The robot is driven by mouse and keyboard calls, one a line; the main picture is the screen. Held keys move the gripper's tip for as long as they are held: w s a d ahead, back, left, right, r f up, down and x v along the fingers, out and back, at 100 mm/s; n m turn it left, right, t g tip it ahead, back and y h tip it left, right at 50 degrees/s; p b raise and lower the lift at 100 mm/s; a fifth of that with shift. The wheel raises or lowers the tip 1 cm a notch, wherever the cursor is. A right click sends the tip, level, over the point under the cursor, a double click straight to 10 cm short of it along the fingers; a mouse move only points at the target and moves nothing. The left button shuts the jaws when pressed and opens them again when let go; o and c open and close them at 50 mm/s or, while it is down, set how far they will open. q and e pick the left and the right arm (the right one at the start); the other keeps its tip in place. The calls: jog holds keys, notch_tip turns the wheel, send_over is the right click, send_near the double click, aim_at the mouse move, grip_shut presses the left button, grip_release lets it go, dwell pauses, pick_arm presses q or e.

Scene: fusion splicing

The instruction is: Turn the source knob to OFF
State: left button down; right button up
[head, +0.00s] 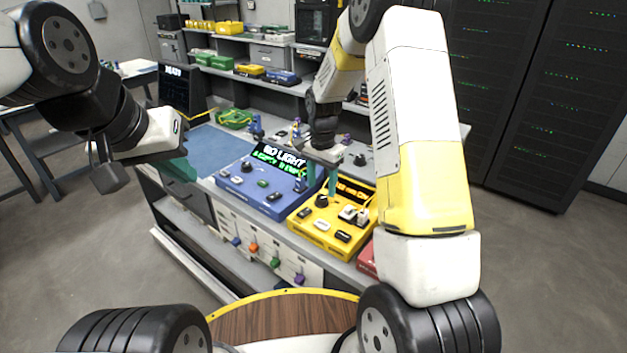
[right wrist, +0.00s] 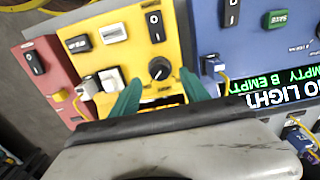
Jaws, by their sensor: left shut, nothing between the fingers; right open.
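The yellow box (head: 322,230) stands on the bench with a black round knob (head: 322,201), an orange-lit display (head: 355,192) and several switches. In the right wrist view the same knob (right wrist: 159,68) shows a white pointer mark; its label is too small to read. My right gripper (head: 321,187) points down over the yellow box, open. In the right wrist view its teal fingertips (right wrist: 158,77) stand apart on either side of the knob, with no clear contact visible.
A red box (head: 367,259) is on the right, partly hidden by my right arm.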

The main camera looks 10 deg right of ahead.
aim_at(322, 197)
jog(key=shift+f, duration=2)
grip_shut()
